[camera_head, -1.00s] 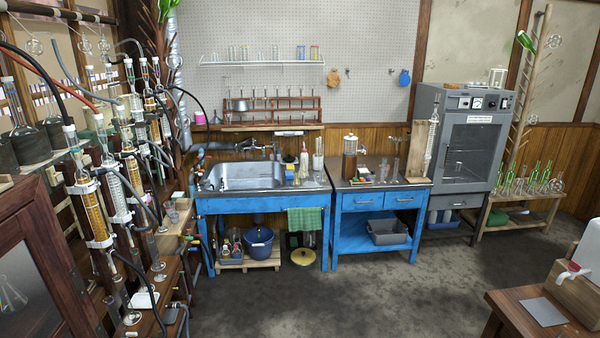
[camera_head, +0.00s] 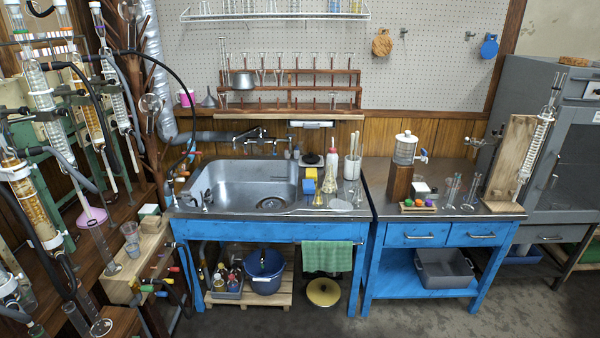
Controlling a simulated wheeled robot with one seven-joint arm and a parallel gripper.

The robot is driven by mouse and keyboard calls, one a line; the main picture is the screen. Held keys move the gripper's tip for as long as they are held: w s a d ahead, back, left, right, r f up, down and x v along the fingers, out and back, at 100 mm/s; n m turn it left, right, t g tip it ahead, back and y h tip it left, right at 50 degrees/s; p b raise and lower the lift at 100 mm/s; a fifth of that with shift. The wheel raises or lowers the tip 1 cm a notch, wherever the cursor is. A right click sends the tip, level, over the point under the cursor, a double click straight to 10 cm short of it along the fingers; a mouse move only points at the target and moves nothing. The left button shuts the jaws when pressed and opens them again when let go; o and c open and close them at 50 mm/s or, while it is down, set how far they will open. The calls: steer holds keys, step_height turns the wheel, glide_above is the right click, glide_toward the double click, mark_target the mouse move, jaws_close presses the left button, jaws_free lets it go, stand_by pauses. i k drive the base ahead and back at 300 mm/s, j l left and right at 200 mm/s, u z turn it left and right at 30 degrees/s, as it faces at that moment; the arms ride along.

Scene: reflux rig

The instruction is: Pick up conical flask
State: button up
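A small clear flask with a narrow neck and a wider base (camera_head: 319,198), apparently conical with a yellowish tint, stands on the counter just right of the sink (camera_head: 250,180). My gripper is not in view.
A container of rods (camera_head: 352,167) stands behind the flask. The right-hand blue table (camera_head: 440,205) holds a dispenser (camera_head: 404,150) and glass tubes (camera_head: 452,188). Tall glass columns and hoses (camera_head: 45,110) crowd the left. Dark floor shows in front of the blue tables.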

mark_target(318, 201)
steer(key=i+l+u, duration=0.15)
steer(key=i, duration=0.15)
steer(key=i+l+u, duration=0.1)
steer(key=i, duration=0.15)
steer(key=i+u, duration=0.2)
steer(key=i, duration=0.25)
steer(key=i+l+u, duration=0.25)
steer(key=i, duration=0.15)
steer(key=i+l+u, duration=0.2)
steer(key=i, duration=0.25)
steer(key=j, duration=0.1)
